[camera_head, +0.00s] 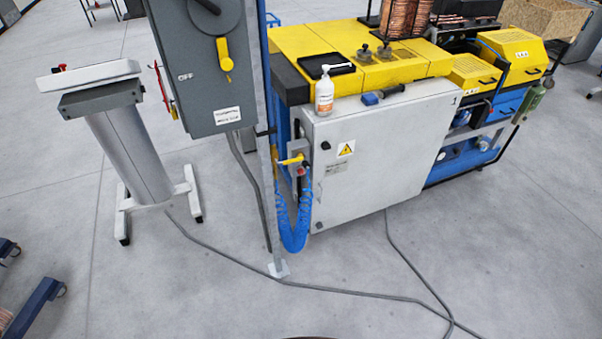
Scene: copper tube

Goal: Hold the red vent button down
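No button can be made out for certain as the red vent button. A small red part (59,68) sits at the left end of the white-topped pedestal (128,150). Another small red part (301,171) shows beside the yellow valve lever (291,160) on the post in front of the white cabinet (385,150). Both are too small to tell their exact shape. A coiled blue hose (293,240) hangs below the lever. Neither of my grippers is in view.
A grey switch box (205,75) with a yellow handle stands left of the yellow-topped machine (385,72). A pump bottle (324,92) stands on the white cabinet. Dark cables (330,291) cross the floor. The foreground floor is otherwise largely clear; blue wheeled frames (32,305) stand at lower left.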

